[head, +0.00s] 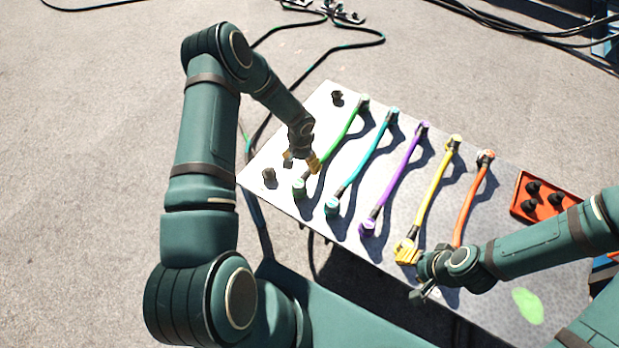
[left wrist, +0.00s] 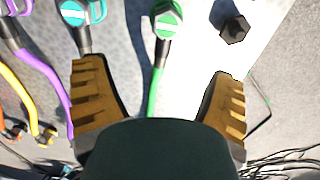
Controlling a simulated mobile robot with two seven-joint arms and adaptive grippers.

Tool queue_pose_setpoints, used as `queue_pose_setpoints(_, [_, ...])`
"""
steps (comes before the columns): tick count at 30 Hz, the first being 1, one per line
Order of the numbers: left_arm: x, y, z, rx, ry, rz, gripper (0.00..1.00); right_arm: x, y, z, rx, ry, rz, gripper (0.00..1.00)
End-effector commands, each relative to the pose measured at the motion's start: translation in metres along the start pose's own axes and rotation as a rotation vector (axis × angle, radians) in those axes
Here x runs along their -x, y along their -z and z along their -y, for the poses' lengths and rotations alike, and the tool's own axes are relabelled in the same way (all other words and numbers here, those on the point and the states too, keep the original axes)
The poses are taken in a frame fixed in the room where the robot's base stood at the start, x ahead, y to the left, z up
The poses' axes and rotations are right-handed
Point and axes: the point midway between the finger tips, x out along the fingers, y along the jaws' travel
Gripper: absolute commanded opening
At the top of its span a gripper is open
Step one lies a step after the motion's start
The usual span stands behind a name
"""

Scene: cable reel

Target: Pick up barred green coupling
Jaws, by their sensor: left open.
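The green coupling (head: 299,187) is at the near end of the green cable on the pale board. In the left wrist view the green coupling (left wrist: 166,20) has a pale bar across its round face. My left gripper (head: 302,161) is open just above the board, behind the coupling in the head view. In the left wrist view, the left gripper's ochre fingers (left wrist: 158,100) are wide apart, with the green cable running between them and the coupling beyond their tips. My right gripper (head: 414,270) is by the near end of the yellow cable; its jaw state is unclear.
A teal coupling (left wrist: 74,12) is close beside the green one. A dark peg (left wrist: 234,29) stands on the other side. Purple (head: 396,180), yellow (head: 434,198) and orange (head: 470,200) cables lie further right, then a red tray (head: 553,216) with dark pegs.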

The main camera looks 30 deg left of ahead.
Motion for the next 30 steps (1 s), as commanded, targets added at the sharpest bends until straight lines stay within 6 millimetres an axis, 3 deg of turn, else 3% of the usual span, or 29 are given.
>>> queue_pose_setpoints(5, [-0.017,0.000,0.004,0.001,0.008,0.005,0.85,-0.003,0.000,-0.001,0.001,0.000,0.000,0.47])
queue_pose_setpoints(15, [-0.076,-0.001,0.004,0.001,0.006,0.003,0.85,-0.015,0.001,-0.005,0.001,0.000,-0.006,0.47])
queue_pose_setpoints(23, [-0.093,-0.002,0.005,0.002,0.006,0.003,0.85,-0.017,0.002,-0.006,0.002,0.000,-0.008,0.47])
queue_pose_setpoints(30, [-0.127,-0.010,0.009,0.002,0.006,0.002,0.85,-0.026,0.003,-0.010,0.002,-0.001,-0.012,0.47])
